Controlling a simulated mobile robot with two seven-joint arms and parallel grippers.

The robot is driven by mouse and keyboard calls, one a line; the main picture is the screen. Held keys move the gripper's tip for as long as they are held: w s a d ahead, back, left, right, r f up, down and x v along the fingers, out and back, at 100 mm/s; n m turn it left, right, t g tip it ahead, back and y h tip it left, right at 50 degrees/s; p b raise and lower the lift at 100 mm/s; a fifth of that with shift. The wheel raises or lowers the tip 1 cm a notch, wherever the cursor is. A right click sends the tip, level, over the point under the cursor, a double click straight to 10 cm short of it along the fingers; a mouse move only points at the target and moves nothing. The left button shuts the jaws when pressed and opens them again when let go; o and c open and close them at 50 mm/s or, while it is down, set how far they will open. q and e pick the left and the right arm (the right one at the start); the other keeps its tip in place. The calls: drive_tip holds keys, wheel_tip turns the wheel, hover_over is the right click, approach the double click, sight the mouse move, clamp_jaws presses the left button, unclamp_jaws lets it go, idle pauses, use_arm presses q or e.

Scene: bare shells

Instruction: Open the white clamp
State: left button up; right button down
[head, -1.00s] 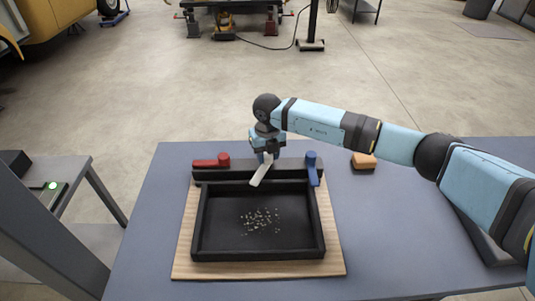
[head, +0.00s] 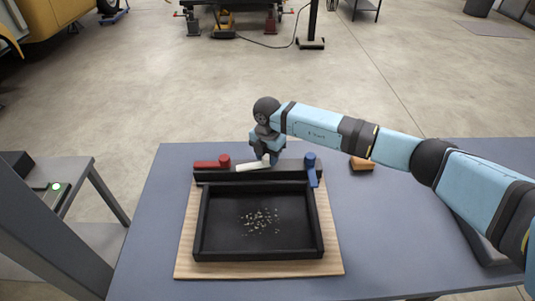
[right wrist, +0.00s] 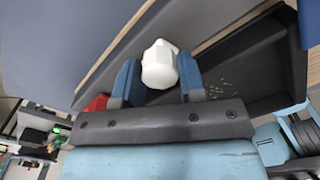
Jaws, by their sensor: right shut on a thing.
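The white clamp (head: 252,166) is a lever on the black bar (head: 285,166) at the back of the black tray (head: 198,225). Its arm lies to the left, nearly along the bar. My right gripper (head: 266,152) is above the clamp's right end and shut on it. In the right wrist view, the white clamp (right wrist: 160,62) sits between the two blue fingers. The red clamp (head: 210,163) on the left also lies along the bar. The blue clamp (head: 312,170) on the right points forward over the tray's edge. My left gripper is not in view.
The tray is on a wooden board (head: 183,257) on the blue-grey table (head: 385,230). Small pale shell bits (head: 260,220) lie in the tray. An orange-brown block (head: 361,164) sits to the right of the blue clamp.

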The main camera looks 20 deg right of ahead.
drive_tip(key=shift+m, duration=1.1)
drive_tip(key=c, duration=0.7)
unclamp_jaws()
wheel_tip(320, 180, up, 14)
drive_tip(key=shift+b, duration=0.45)
drive_tip(key=shift+f, duration=0.1)
